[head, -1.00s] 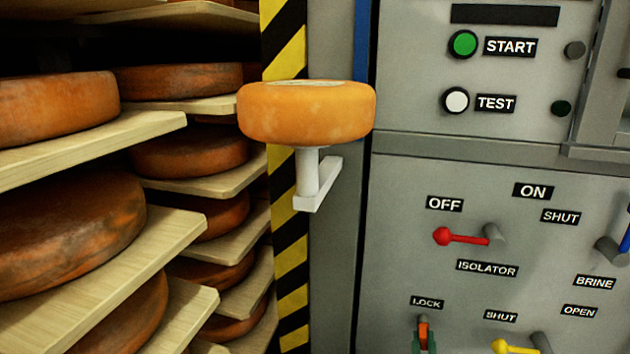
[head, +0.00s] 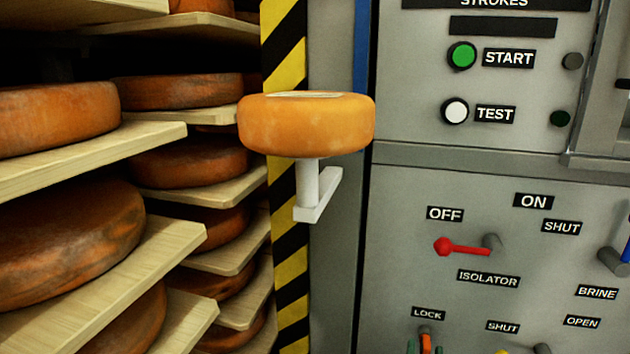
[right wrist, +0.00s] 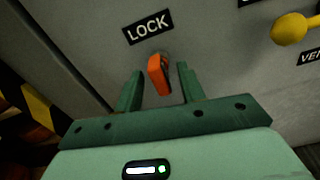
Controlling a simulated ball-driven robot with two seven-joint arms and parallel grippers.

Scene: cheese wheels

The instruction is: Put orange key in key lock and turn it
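The orange key (right wrist: 158,76) is below the LOCK label (right wrist: 148,27) in the right wrist view, at a small grey lock on the panel; how deep it sits in the lock cannot be seen. My right gripper (right wrist: 160,71) is open, with one green finger on each side of the key and a visible gap on both sides. In the head view the key (head: 425,343) and the right fingertips (head: 425,348) show only at the bottom edge. My left gripper is not in view.
The grey panel (head: 400,275) carries a red isolator lever (head: 462,247) above the lock and a yellow lever (right wrist: 290,28) to its right. A cheese wheel on a white bracket (head: 306,122) juts out at left. Shelves of cheese wheels (head: 60,245) stand further left.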

